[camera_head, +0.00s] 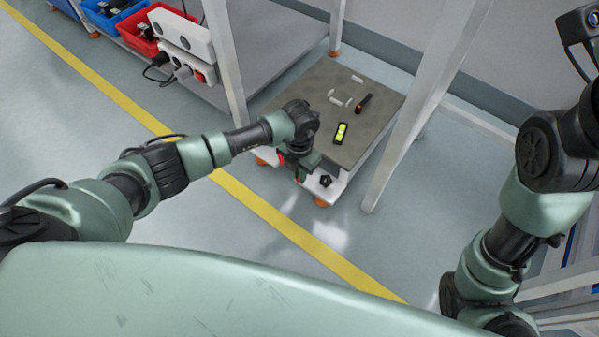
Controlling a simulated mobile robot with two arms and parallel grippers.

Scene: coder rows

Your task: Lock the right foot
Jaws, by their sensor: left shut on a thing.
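A low stand with a grey top plate (318,87) has orange feet under it. The front right foot (321,201) sits below the white front corner, with a black star-shaped knob (325,181) beside it on that corner. Another orange foot (260,161) shows at the front left. My left gripper (298,176) points down at the front edge, just left of the star knob. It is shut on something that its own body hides.
White posts (424,105) flank the stand. A shelf with a red bin (140,33) is at upper left. The floor in front is clear.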

